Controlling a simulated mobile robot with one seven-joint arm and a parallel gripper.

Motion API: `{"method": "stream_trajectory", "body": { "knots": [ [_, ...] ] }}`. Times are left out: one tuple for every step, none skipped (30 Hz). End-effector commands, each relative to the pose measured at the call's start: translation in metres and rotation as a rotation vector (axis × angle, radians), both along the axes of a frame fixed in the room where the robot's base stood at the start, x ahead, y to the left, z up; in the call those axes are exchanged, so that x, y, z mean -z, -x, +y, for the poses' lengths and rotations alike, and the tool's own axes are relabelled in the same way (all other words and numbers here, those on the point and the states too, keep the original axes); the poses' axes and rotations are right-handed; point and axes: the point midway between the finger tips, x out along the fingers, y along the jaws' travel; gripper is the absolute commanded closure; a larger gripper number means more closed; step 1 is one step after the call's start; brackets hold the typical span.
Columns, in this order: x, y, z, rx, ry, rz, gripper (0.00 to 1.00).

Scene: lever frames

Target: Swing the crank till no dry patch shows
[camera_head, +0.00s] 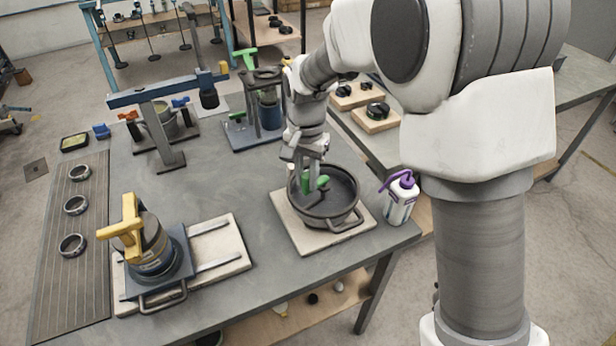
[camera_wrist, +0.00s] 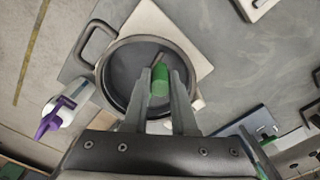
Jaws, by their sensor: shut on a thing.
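A round dark pan (camera_head: 343,212) with side handles sits on a pale board (camera_head: 290,222) near the table's right front edge. Inside it is a crank with a green grip (camera_head: 322,182); in the wrist view the green grip (camera_wrist: 159,83) stands between my fingers, and a thin grey crank arm (camera_wrist: 158,58) shows just beyond. My gripper (camera_head: 308,177) reaches down into the pan and is shut on the green grip. The visible pan floor (camera_wrist: 125,66) looks evenly dark grey; I cannot tell wet from dry. My fingers hide part of it.
A white bottle with a purple nozzle (camera_head: 402,196) stands close right of the pan. A yellow-handled device (camera_head: 150,250) sits on a board at left front. A blue frame (camera_head: 160,98) and a green-handled press (camera_head: 262,105) stand behind. The table between is clear.

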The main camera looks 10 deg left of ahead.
Motion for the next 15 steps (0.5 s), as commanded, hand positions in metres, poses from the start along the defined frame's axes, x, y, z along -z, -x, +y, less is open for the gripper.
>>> {"method": "stream_trajectory", "body": {
  "knots": [
    [-0.0007,-0.0005,0.0008,0.003,-0.002,-0.002,1.0],
    [-0.0006,-0.0005,0.0008,0.004,-0.002,-0.002,1.0],
    [-0.0006,-0.0006,0.0009,0.005,-0.002,-0.002,1.0],
    [-0.0006,-0.0006,0.0009,0.005,-0.002,-0.002,1.0],
    [-0.0006,-0.0006,0.0009,0.005,-0.002,-0.002,1.0],
    [-0.0006,-0.0006,0.0008,0.005,-0.002,-0.002,1.0],
    [-0.0006,-0.0006,0.0008,0.005,-0.002,-0.002,1.0],
    [-0.0006,-0.0006,0.0008,0.005,-0.002,-0.002,1.0],
    [-0.0006,-0.0006,0.0008,0.004,-0.002,-0.002,1.0],
    [-0.0007,-0.0007,0.0007,0.004,-0.002,-0.002,1.0],
    [-0.0007,-0.0006,0.0008,0.004,-0.002,-0.002,1.0],
    [-0.0007,-0.0006,0.0006,0.004,-0.002,-0.002,0.73],
    [-0.0007,-0.0006,0.0006,0.004,-0.002,-0.002,0.68],
    [-0.0006,-0.0006,0.0006,0.004,-0.002,-0.002,0.62],
    [-0.0006,-0.0006,0.0005,0.004,-0.002,-0.002,0.55]
  ]
}}
